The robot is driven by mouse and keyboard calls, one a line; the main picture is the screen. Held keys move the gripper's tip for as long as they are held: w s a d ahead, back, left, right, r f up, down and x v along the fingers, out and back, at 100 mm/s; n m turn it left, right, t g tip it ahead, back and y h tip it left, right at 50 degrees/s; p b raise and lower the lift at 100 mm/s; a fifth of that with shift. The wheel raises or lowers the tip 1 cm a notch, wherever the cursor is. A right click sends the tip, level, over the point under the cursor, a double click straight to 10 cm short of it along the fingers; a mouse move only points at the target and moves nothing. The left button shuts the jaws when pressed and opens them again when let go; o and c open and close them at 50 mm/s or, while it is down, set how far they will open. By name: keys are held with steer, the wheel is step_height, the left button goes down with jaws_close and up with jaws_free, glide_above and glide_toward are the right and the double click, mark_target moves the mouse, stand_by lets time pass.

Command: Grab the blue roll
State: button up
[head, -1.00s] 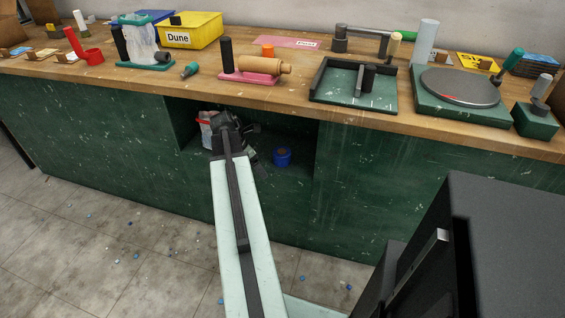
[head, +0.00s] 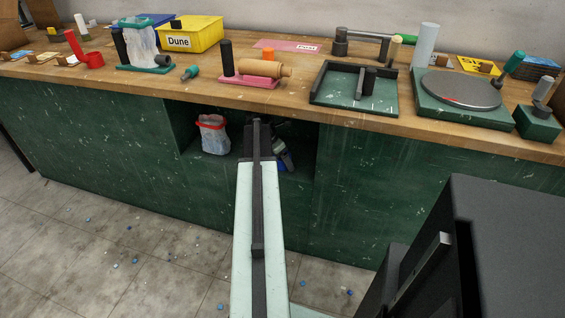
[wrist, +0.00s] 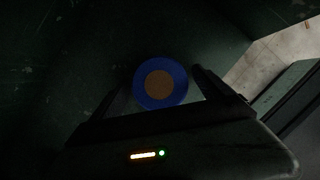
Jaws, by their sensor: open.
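The blue roll (wrist: 180,72) shows in the wrist view as a blue ring with a brown round centre, in the dark under the bench. My gripper (wrist: 160,88) is open, with one finger to the left of the roll and one to the right. I cannot tell how far the fingertips are from the roll in depth.
A clear bag with a red rim (head: 212,135) stands in the recess, left of my arm. The wooden benchtop (head: 130,84) overhangs the recess and carries a yellow Dune bin (head: 196,40), a pink stand and a turntable (head: 459,88). Green panels flank the recess.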

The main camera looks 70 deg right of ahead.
steer(key=shift+c, duration=0.3)
steer(key=c, duration=1.5)
steer(key=shift+r+p, duration=0.35)
steer(key=shift+p, duration=0.15)
steer(key=w+a, duration=0.3)
steer(key=a, duration=0.2)
steer(key=w+a, duration=0.4)
steer(key=a, duration=0.1)
steer(key=w+a, duration=0.3)
steer(key=a, duration=0.1)
steer(key=shift+w+a+r+p, duration=0.2)
steer(key=shift+a+r+p, duration=0.2)
